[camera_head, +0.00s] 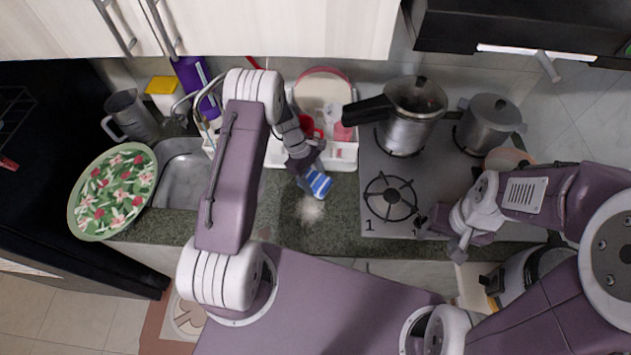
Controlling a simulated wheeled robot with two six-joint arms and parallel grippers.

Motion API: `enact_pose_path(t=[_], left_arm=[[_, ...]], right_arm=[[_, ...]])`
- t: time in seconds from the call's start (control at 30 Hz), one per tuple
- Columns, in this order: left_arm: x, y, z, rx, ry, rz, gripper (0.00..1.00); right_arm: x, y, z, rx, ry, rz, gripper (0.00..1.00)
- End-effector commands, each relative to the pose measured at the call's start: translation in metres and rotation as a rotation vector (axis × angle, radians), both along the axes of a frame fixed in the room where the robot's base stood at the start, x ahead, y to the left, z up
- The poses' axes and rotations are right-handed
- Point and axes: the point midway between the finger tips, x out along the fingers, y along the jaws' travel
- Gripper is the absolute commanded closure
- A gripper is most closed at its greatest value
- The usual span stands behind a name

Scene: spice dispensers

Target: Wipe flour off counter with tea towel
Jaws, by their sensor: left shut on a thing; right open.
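A patch of white flour (310,209) lies on the dark green counter (338,215), between the sink and the stove. A blue and white striped tea towel (319,184) is just above and to the right of the flour in the picture. My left gripper (311,176) is shut on the towel; its fingertips are partly hidden by the gripper body and the cloth. I cannot tell whether the towel touches the counter. My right gripper (437,240) is open and empty near the front edge of the stove.
A dish rack (343,155) stands behind the towel. A stove (430,190) with a pressure cooker (408,128) and a pot (488,122) is to the right. A sink (183,178) and floral tray (113,193) are to the left. Counter around the flour is clear.

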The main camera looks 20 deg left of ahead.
Motion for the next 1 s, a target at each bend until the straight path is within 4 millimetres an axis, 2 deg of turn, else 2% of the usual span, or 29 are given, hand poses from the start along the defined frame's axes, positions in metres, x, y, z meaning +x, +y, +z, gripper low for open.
enact_pose_path(t=[0.03,0.6,1.0], left_arm=[[-0.001,0.000,0.008,-0.001,0.004,0.000,0.74],[-0.004,0.004,0.057,-0.001,0.004,-0.006,0.74],[-0.004,0.005,0.058,-0.001,0.004,-0.007,0.74]], right_arm=[[0.000,0.000,0.008,0.000,0.000,0.000,0.45],[0.000,0.000,0.047,0.000,0.000,0.000,0.45],[0.000,0.000,0.047,0.000,0.000,0.000,0.45]])
